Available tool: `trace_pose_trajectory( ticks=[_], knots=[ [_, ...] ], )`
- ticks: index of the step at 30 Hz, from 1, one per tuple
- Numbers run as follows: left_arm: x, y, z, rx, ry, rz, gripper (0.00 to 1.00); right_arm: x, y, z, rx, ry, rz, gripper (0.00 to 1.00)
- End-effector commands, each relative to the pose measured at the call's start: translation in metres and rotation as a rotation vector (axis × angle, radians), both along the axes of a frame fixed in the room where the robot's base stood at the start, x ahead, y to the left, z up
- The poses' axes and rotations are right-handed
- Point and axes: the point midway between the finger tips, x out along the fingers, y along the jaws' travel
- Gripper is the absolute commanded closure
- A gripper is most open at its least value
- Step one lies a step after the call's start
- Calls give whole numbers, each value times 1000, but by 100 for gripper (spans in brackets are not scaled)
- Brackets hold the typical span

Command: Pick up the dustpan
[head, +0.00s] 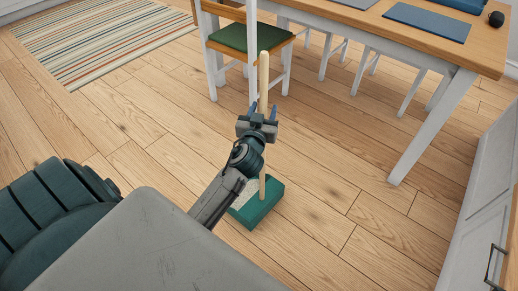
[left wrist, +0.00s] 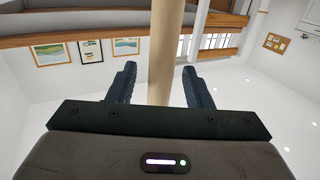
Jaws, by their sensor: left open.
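The dustpan has a teal pan (head: 262,207) on the wood floor and an upright pale wooden handle (head: 264,72). My left gripper (head: 263,111) is open at the middle of the handle and covers part of it in the head view. In the left wrist view the handle (left wrist: 166,45) rises between the two open dark fingers (left wrist: 160,85), with a gap on both sides. I cannot tell how deep it sits between them. My arm hides part of the pan. My right gripper is not in view.
A white chair with a green seat (head: 248,38) stands just behind the handle. A wooden-topped table (head: 430,40) with white legs is at the upper right. A white cabinet (head: 490,190) is on the right edge. A striped rug (head: 95,38) lies at upper left. Floor right of the pan is clear.

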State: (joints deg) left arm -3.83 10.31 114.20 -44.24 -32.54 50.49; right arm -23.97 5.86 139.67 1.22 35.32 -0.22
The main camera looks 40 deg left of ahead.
Motion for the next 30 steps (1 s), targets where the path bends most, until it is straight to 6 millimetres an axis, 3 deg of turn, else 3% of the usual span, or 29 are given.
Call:
trace_pose_trajectory(
  ticks=[8,15,30],
  knots=[
    [4,2,0,0,0,-1,54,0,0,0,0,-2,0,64],
    [4,1,0,0,0,-1,99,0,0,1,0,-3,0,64],
    [4,1,0,0,0,-1,100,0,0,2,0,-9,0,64]
  ],
)
